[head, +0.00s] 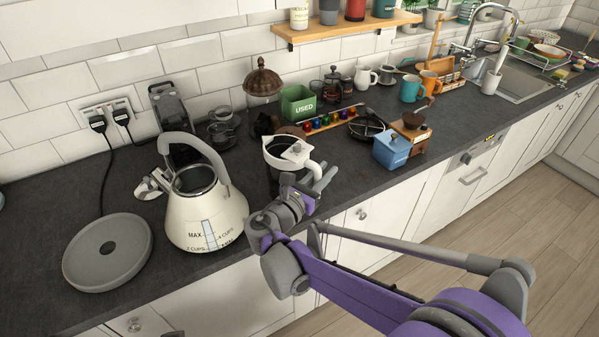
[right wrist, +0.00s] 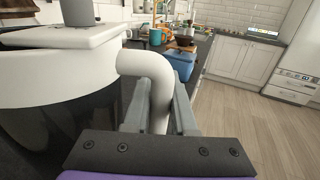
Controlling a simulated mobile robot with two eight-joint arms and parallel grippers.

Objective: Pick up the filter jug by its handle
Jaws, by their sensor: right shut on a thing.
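The filter jug (head: 278,146) has a white rim and lid and a curved white handle (head: 309,165); it stands on the slate worktop, its dark lower body partly hidden by my right gripper. My right gripper (head: 318,181) reaches in from the front right and is shut on the handle. In the right wrist view the white handle (right wrist: 157,82) curves down between the two grey fingers (right wrist: 160,110), and the jug (right wrist: 60,75) fills the left side. My left gripper is out of view.
A cream kettle (head: 205,217) stands left of the jug, near a round grey base (head: 107,252). A blue box (head: 391,149) and a grinder (head: 411,128) stand to the right. Behind are a green box (head: 298,103) and a capsule rack (head: 334,119).

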